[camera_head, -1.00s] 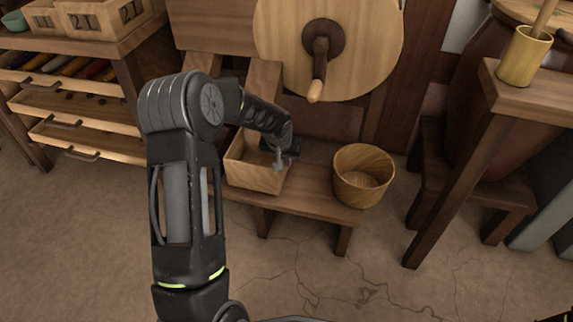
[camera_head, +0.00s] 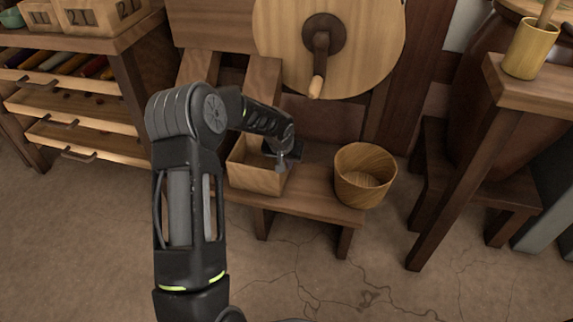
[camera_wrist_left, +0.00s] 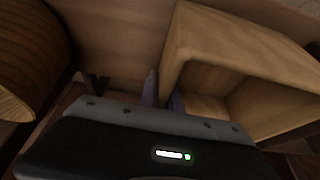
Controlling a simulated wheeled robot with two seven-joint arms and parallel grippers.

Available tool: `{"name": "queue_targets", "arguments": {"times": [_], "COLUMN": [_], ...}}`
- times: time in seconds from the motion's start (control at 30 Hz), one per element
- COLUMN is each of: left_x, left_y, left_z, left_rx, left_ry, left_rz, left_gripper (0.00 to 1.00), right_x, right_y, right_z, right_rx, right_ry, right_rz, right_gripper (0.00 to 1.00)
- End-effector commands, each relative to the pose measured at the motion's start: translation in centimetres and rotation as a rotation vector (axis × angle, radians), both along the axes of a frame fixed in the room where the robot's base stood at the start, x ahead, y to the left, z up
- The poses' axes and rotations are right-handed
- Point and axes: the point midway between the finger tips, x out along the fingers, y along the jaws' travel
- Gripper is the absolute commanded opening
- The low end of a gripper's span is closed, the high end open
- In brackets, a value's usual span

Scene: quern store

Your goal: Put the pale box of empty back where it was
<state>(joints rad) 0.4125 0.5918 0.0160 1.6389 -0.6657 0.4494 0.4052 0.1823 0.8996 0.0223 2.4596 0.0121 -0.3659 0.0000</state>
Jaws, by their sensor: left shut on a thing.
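The pale box (camera_head: 257,179) is an open-topped wooden box on the low bench, left of the round tub. Its inside looks empty where it shows in the left wrist view (camera_wrist_left: 240,100). My left gripper (camera_head: 283,158) is at the box's right side. In the left wrist view the fingers (camera_wrist_left: 162,92) are shut on the box's wall, one on either side of it. Part of the box's rim is hidden by my arm in the head view. My right gripper is not in view.
The low bench (camera_head: 315,194) also bears a round wooden tub (camera_head: 364,186) right of the box. Behind is a large wooden wheel (camera_head: 360,45) with a handle. Drawers (camera_head: 85,140) stand at left. A tall stand (camera_head: 530,92) with a cup (camera_head: 527,52) is at right.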

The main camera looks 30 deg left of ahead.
Motion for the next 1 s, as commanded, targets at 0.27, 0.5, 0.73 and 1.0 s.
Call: {"name": "queue_targets", "arguments": {"times": [0.27, 0.5, 0.73, 1.0], "left_x": [0.0, 0.0, 0.0, -0.7], "left_y": [0.0, 0.0, 0.0, -0.3], "left_z": [-0.2, -0.2, -0.1, 2.3], "left_rx": [0.000, 0.000, 0.000, 0.001], "left_ry": [0.000, 0.000, 0.000, -0.002], "left_rz": [-0.001, 0.000, 0.000, -0.001], "left_gripper": [0.11, 0.29, 0.29, 0.29], "right_x": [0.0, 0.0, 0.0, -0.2], "right_y": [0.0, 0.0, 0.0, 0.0], "right_z": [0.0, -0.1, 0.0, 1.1], "right_rx": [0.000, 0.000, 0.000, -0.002], "right_ry": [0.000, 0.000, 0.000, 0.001], "right_rz": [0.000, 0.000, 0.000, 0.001], "right_gripper": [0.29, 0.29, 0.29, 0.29]}}
